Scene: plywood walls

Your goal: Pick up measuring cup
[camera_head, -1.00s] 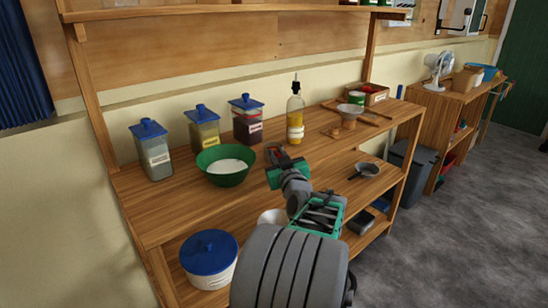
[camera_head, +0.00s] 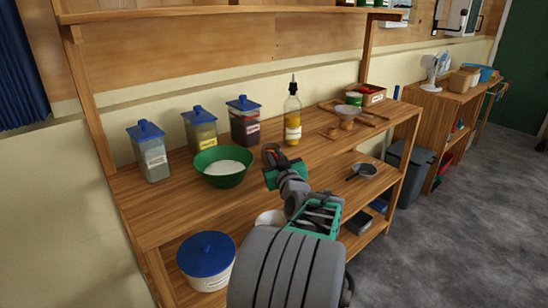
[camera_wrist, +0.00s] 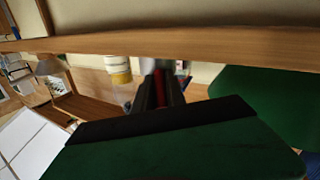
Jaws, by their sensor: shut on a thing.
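My gripper (camera_head: 271,156) is over the wooden counter, just right of the green bowl. It is shut on a small red thing (camera_wrist: 159,86), seen between the dark fingers in the wrist view. This seems to be the measuring cup, but the fingers hide most of it and its shape is unclear. In the head view only a little red shows at the fingertips. I cannot tell how far it is above the counter.
The green bowl (camera_head: 223,175) of white stuff is close on the left. Behind stand blue-lidded containers (camera_head: 244,126) and a yellow bottle (camera_head: 292,118). A dark-handled pan or sieve (camera_head: 364,171) lies right. A shelf (camera_head: 220,13) runs overhead. The front counter is mostly clear.

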